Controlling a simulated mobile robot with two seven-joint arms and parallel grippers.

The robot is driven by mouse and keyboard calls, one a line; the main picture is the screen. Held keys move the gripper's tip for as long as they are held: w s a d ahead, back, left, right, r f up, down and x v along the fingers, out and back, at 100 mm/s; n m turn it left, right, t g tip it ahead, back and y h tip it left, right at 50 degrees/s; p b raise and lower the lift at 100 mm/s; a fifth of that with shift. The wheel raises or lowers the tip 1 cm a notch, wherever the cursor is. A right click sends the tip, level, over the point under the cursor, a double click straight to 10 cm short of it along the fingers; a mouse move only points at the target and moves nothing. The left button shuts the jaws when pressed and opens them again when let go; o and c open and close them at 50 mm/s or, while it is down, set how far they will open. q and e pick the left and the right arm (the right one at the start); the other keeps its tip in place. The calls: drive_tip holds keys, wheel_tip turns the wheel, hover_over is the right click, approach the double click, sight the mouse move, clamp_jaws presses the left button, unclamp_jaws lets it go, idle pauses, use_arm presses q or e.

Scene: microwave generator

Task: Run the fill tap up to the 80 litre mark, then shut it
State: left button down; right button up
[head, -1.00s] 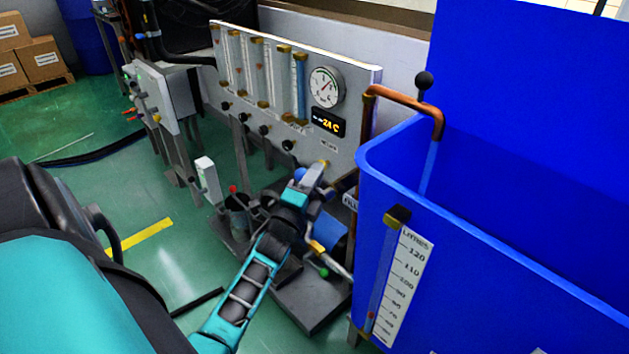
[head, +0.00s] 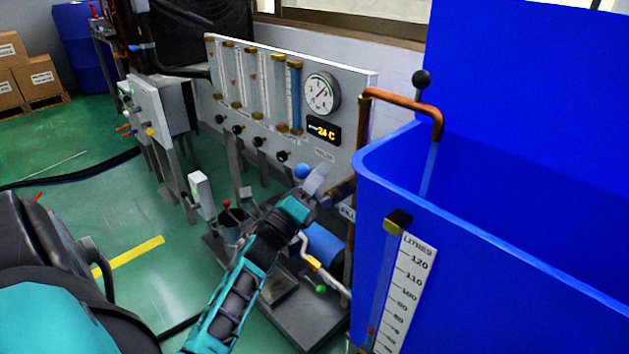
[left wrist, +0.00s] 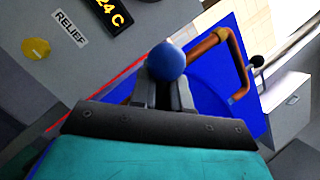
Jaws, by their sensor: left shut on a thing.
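My left gripper (head: 317,182) is shut at the fill tap's handle, beside the board's right edge. The handle's blue ball knob (head: 303,171) shows just left of the fingers; in the left wrist view the knob (left wrist: 166,62) stands just beyond the fingertips. The fingers hide most of the tap. A copper spout (head: 400,102) bends over the rim of the blue tank (head: 480,215), and a blue stream (head: 429,170) runs down from it. The litre scale (head: 409,285) is on the tank's front, with a sight tube beside it. A small red float (head: 371,331) sits low, roughly between 60 and 70. My right gripper is out of view.
The grey panel (head: 350,120) behind carries flow tubes, a dial gauge (head: 322,93) and a display (head: 324,130) reading 24 C. A black-knobbed lever (head: 422,80) stands by the spout. A blue cylinder (head: 325,243) and pipes lie below my left gripper.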

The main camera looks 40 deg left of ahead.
use_arm(q)
drive_tip(key=shift+a+r, duration=0.3)
drive_tip(key=shift+r, duration=0.15)
drive_tip(key=c, duration=1.2)
unclamp_jaws()
drive_tip(key=shift+s, duration=0.1)
drive_tip(key=shift+f, duration=0.15)
drive_tip(key=b+v, duration=0.2)
drive_tip(key=v, duration=1.1)
drive_tip(key=shift+d, duration=0.1)
